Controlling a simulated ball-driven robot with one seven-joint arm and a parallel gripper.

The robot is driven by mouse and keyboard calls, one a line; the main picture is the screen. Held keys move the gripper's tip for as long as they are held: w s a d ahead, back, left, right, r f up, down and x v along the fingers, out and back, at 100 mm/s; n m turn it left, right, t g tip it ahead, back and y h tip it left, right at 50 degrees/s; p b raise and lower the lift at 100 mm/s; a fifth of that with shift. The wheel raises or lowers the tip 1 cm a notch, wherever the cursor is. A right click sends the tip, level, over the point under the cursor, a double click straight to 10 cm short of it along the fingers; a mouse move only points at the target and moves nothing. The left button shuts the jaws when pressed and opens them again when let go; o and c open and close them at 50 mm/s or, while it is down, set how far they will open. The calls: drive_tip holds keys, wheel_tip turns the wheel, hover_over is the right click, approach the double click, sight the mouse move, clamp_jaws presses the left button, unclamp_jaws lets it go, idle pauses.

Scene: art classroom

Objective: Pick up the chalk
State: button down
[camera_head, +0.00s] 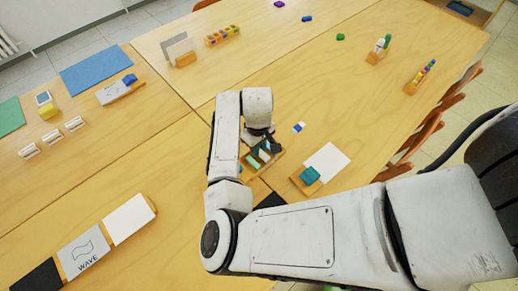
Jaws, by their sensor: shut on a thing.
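My gripper (264,144) is low over a small wooden holder (247,173) near the middle of the tables, with its dark fingers pointing down. It is shut on a small piece, which looks like the chalk, but the fingers and my arm hide most of it. White and teal pieces (254,161) show in the holder just below the fingers. I cannot tell whether the held piece is clear of the holder.
A blue-and-white eraser-like block (299,127) lies right of my gripper. A white card (327,163) and teal block (310,175) are close at the lower right. Wooden holders with colored pieces (379,48) stand farther back. The tabletop (270,60) behind my gripper is mostly clear.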

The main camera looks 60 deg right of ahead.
wheel_tip(320, 180, up, 2)
drive_tip(key=shift+r, duration=0.1)
drive_tip(key=s+d+r, duration=0.1)
drive_tip(key=s+r, duration=0.9)
drive_tip(key=s, duration=0.4)
drive_tip(key=shift+b, duration=0.35)
drive_tip(key=shift+d, duration=0.1)
drive_tip(key=c, duration=1.6)
unclamp_jaws()
drive_tip(key=shift+c, duration=0.2)
clamp_jaws()
drive_tip(key=shift+w, duration=0.1)
